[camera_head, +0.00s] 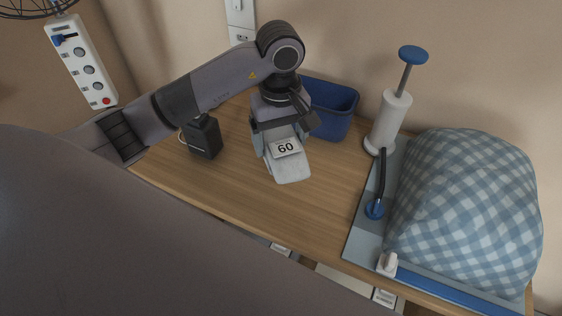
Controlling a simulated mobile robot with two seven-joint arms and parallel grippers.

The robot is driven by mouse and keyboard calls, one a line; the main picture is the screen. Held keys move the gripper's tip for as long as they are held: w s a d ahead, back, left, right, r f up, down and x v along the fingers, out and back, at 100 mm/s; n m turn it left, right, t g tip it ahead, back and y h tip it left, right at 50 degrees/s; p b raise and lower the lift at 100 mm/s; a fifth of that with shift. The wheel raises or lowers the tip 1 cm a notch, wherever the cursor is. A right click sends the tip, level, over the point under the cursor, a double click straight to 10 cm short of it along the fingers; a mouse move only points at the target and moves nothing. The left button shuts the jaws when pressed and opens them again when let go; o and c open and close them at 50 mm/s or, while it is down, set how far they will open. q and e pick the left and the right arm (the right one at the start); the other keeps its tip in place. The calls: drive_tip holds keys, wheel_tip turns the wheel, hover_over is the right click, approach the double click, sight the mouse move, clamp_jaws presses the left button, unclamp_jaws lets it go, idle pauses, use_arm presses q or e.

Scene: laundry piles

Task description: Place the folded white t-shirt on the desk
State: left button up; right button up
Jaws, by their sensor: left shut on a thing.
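My left gripper (283,135) reaches in from the left over the wooden desk (260,200) and points down. It is shut on a small pale, flat piece of folded cloth, which I take as the folded white t-shirt (293,172). A white label reading "60" shows in front of the gripper and hides part of the cloth. The cloth is over the middle of the desk; I cannot tell whether its lower edge touches the wood. My right gripper is not in view.
A black box (203,137) stands left of the gripper, and a blue bin (333,108) stands behind it. At right are a white pump with a blue handle (390,115) and a blue checkered bundle (470,200) on a grey-blue board (365,232). The desk's front middle is clear.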

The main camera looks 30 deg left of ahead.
sight(280, 137)
use_arm(q)
wheel_tip(280, 137, down, 8)
drive_tip(key=shift+r, duration=0.25)
drive_tip(key=shift+f, duration=0.1)
drive_tip(key=o, duration=1)
wheel_tip(280, 137, up, 12)
drive_tip(key=shift+r, duration=0.15)
idle(0.4)
